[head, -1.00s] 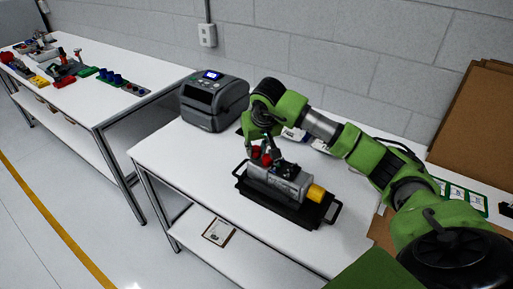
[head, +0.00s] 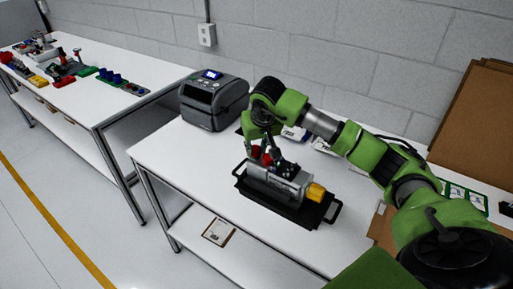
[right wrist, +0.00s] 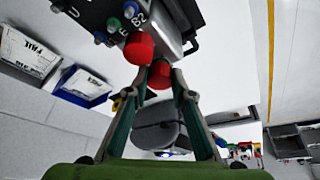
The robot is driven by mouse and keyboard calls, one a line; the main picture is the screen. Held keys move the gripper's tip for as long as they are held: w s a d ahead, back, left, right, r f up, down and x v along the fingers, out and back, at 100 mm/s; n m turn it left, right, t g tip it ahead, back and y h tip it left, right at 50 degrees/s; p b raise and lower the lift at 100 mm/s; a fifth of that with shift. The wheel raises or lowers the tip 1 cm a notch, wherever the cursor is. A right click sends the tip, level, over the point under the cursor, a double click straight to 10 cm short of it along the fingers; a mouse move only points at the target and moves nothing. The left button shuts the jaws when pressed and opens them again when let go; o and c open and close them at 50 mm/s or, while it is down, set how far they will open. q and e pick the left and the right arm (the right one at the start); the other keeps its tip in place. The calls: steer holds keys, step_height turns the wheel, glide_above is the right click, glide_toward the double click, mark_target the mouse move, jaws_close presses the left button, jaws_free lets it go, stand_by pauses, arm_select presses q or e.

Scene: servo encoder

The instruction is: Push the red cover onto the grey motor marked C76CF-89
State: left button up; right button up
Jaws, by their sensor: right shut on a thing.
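The grey motor (head: 285,184) lies in a black tray with handles (head: 290,211) on the near table. It has a yellow end cap (head: 316,193) and a dark connector block (head: 286,168). My right gripper (right wrist: 163,72) is shut on a red cover (right wrist: 160,77) at the motor's left end. Another red part (right wrist: 139,47) sits right beside it, against the motor's end; I cannot tell whether the two touch. The marking C76CF-89 is not readable. My left gripper is out of view.
A dark label printer (head: 214,102) stands behind the motor to the left. Blue-edged trays with labels (right wrist: 82,84) lie near the wall. Cardboard sheets (head: 480,125) lean at the right. Another table (head: 95,75) with parts stands at the left.

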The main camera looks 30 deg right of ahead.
steer(key=shift+f+b, duration=0.65)
steer(key=shift+f, duration=0.05)
stand_by(1.0)
steer(key=o, duration=0.7)
steer(key=shift+o, duration=0.2)
steer(key=v, duration=1.2)
